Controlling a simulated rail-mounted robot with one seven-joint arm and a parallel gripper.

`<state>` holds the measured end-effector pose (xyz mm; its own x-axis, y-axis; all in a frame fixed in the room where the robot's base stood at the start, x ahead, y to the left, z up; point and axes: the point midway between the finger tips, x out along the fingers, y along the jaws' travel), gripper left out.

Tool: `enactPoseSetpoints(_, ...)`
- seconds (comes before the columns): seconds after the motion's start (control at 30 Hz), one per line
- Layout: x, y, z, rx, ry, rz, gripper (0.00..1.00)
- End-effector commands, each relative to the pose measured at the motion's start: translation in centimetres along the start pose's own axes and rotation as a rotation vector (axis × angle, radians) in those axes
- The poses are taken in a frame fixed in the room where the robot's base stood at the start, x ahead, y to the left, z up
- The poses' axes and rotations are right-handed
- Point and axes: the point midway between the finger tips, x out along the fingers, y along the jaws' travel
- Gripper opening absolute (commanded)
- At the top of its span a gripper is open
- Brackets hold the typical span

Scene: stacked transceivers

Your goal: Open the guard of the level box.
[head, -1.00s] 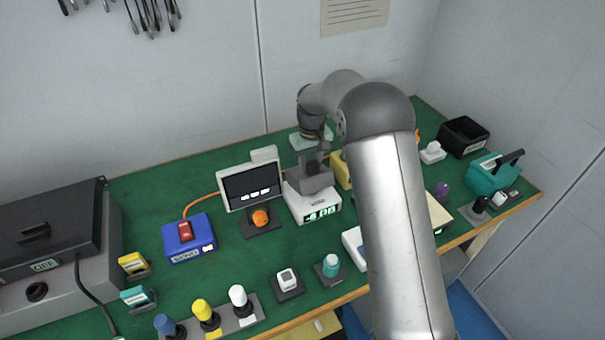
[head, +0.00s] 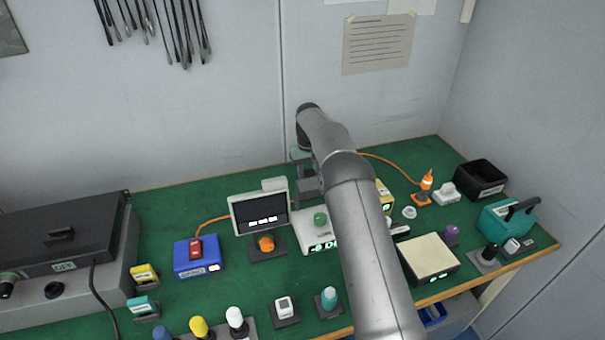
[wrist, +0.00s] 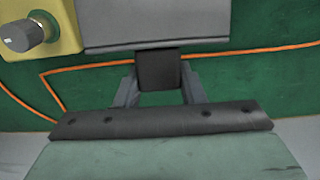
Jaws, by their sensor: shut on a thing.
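The white box (head: 304,232) with a lit green display stands mid-bench, right of the small screen; I take it for the level box, though no name is readable. A green button (head: 320,218) shows on its top. Its grey guard (head: 309,187) is raised behind the button. In the wrist view the guard (wrist: 155,22) is a broad grey panel with a dark tab (wrist: 158,70). My gripper (wrist: 158,88) is shut on that tab. In the head view my gripper (head: 303,166) is at the guard's back, partly hidden by my arm.
The screen (head: 258,208) with an orange knob stands close on the left, and a blue box (head: 195,257) with a red switch beyond it. A yellow box (wrist: 35,28) is beside the guard. An orange cable (wrist: 90,66) runs behind. A cream-topped box (head: 430,256) is right of my arm.

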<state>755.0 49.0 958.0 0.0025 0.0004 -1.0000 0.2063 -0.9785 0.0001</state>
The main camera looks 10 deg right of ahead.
Motion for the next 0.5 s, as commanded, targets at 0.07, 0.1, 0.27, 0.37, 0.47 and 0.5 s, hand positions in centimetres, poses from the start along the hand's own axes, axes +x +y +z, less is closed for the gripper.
enactPoseSetpoints(0.07,0.31,-0.15,-0.56,-0.002,0.004,-0.001,0.0)
enactPoseSetpoints(0.1,0.38,-0.18,-0.72,-0.002,0.004,-0.001,0.0)
enactPoseSetpoints(0.27,0.7,-0.32,-1.16,-0.004,0.003,-0.001,0.0)
enactPoseSetpoints(0.37,0.83,-0.36,-1.3,-0.004,0.002,-0.001,0.0)
enactPoseSetpoints(0.47,0.88,-0.38,-1.33,-0.005,0.001,-0.001,0.0)
enactPoseSetpoints(0.5,0.89,-0.38,-1.33,-0.004,0.001,-0.001,0.0)
